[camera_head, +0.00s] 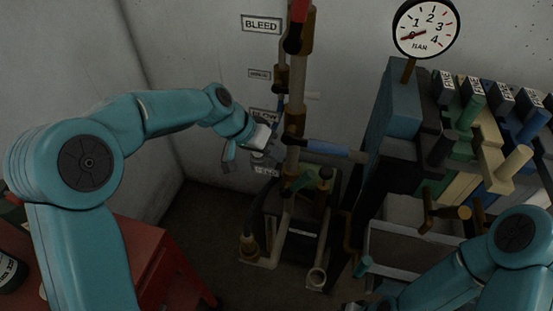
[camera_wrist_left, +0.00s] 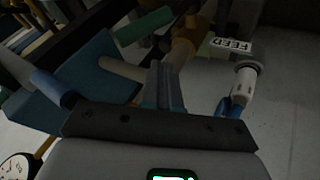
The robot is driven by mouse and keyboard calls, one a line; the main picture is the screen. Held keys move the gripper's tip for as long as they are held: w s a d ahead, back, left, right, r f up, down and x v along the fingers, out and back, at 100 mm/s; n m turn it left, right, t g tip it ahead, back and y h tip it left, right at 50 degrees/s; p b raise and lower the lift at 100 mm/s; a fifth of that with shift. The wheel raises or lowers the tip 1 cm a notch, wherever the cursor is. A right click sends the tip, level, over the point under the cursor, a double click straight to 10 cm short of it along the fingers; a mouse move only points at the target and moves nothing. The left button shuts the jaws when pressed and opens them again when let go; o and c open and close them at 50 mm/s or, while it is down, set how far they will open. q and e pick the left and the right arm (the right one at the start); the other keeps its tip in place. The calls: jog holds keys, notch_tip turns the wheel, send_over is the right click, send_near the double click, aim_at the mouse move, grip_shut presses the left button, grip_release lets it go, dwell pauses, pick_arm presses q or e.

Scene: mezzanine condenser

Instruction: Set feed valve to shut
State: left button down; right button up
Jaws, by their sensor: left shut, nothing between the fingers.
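In the left wrist view a FEED label (camera_wrist_left: 232,45) sits beside a brass-coloured pipe fitting (camera_wrist_left: 197,32). A green lever (camera_wrist_left: 143,26) lies close to that fitting; I cannot tell for certain that it is the feed valve's handle. A green lever (camera_head: 300,183) also shows low on the pipe stand in the head view. My left gripper (camera_head: 268,158) is at the left of the upright pipe, shut and empty. Its fingers (camera_wrist_left: 165,88) are together in the wrist view, apparently short of the fitting. My right arm is at lower right; its gripper is not clearly visible.
The upright pipe (camera_head: 293,110) carries a red-ended handle (camera_head: 297,28) and a blue handle (camera_head: 328,148). BLEED (camera_head: 262,24) is labelled on the wall. A lever bank (camera_head: 480,130) and a dial gauge (camera_head: 425,28) stand right. A red cabinet (camera_head: 140,250) stands lower left.

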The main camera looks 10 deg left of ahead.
aim_at(299, 184)
pick_arm(q)
jog(key=s+d+r+g+h+b, duration=0.2)
jog(key=s+r, duration=0.3)
jog(key=r, duration=0.3)
jog(key=w+a+f+n+t+h+b, duration=0.15)
jog(key=a+f+n+h+b, duration=0.3)
jog(key=a+f+b, duration=0.45)
jog(key=p+x, duration=0.1)
jog(key=x, duration=1.1)
jog(key=shift+y+p, duration=0.4)
jog(key=shift+y, duration=0.05)
jog(key=shift+w+a+f, duration=0.1)
jog(key=shift+w+f, duration=0.05)
